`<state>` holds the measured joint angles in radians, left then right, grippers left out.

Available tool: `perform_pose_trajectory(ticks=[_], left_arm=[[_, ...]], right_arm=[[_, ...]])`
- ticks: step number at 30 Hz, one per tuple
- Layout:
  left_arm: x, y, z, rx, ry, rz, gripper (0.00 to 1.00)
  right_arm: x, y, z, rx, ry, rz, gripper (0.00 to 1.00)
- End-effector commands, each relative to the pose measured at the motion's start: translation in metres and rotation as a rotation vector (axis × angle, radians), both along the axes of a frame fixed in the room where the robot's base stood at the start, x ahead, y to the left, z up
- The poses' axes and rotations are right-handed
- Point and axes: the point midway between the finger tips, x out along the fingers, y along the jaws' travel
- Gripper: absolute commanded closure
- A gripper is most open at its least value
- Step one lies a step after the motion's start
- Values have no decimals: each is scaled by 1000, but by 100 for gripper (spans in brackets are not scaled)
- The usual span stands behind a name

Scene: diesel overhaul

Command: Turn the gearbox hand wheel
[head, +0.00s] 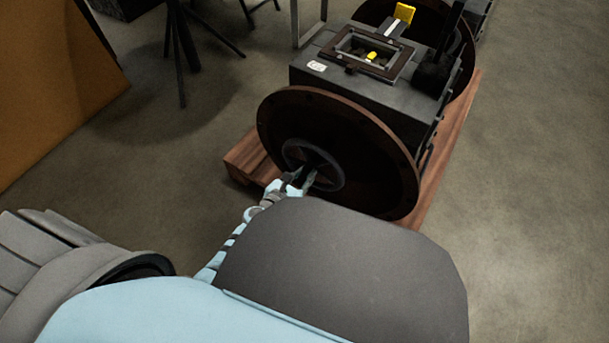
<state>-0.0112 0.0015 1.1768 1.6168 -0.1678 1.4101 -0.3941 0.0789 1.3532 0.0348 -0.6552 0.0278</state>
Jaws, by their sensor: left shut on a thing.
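The gearbox (350,85) is a dark grey box with a large round brown flange (375,172) on its near side. The hand wheel (328,158) is a small dark ring with spokes in front of the flange. My left gripper (312,175) is at the lower part of the hand wheel and is shut on it. My own arm hides part of the gripper and the flange's lower edge. My right gripper is not in view.
The gearbox stands on a wooden pallet (247,160). An open top window with a yellow part (371,56) and a yellow tab (404,13) are on top. An orange-brown panel (50,90) stands at left, near dark stand legs (180,50). Floor at right is clear.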

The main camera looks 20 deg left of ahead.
Motion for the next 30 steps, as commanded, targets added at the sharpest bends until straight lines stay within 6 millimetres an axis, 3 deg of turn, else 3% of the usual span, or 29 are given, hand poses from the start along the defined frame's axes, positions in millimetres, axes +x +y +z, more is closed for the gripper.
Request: perform_pose_trajectory(ticks=[2,3,6,16,20,30], left_arm=[[-1,1,-1,3,2,1,100],[-1,1,-1,2,3,2,77],[-1,1,-1,2,2,1,61],[-1,1,0,0,1,0,60],[-12,2,4,2,1,-2,60],[-91,17,37,3,2,0,60]], right_arm=[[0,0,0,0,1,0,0],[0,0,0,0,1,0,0],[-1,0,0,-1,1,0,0],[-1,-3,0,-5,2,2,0],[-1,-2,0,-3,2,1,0],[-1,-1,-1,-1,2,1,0]])
